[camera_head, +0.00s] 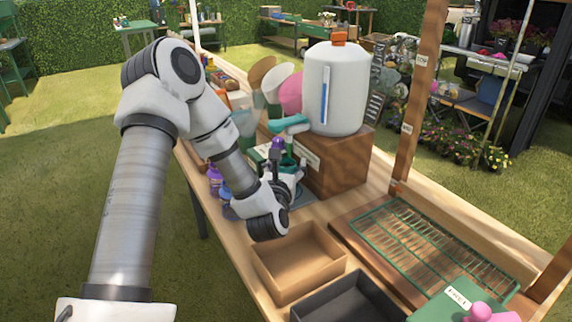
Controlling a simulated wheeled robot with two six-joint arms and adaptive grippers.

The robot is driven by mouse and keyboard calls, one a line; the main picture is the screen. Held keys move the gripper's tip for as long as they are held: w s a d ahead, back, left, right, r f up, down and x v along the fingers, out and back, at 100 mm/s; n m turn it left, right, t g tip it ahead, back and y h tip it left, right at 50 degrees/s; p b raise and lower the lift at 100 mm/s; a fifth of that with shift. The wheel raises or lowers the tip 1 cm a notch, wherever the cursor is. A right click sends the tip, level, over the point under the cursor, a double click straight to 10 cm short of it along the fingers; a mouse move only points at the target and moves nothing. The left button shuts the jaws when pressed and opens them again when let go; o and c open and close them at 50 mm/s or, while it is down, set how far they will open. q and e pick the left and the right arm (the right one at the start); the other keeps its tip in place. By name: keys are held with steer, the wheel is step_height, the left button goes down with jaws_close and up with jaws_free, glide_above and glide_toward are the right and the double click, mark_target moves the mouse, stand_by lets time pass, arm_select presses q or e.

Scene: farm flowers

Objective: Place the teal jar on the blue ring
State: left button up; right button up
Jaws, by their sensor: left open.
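My left arm reaches in from the left, and my left gripper (289,174) is at the bench, among small bottles in front of a wooden block. It is open; its fingers are small and partly hidden by my wrist. I cannot clearly make out the teal jar; a teal spray-bottle head (289,124) shows just above the gripper. A bluish round shape (230,212) lies on the bench left of my wrist, mostly covered, and I cannot tell if it is the blue ring. My right gripper is not in view.
A white jug (336,90) with an orange cap stands on the wooden block (340,165) beside the gripper. An empty tan tray (297,262), a black tray (350,300) and a green wire rack (432,248) lie nearer. A wooden post (420,90) rises at the right.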

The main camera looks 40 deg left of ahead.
arm_select(q)
steer(key=v, duration=0.6)
steer(key=shift+s+d+r, duration=0.2)
steer(key=shift+s, duration=0.05)
steer(key=shift+s+d, duration=0.2)
steer(key=shift+s, duration=0.2)
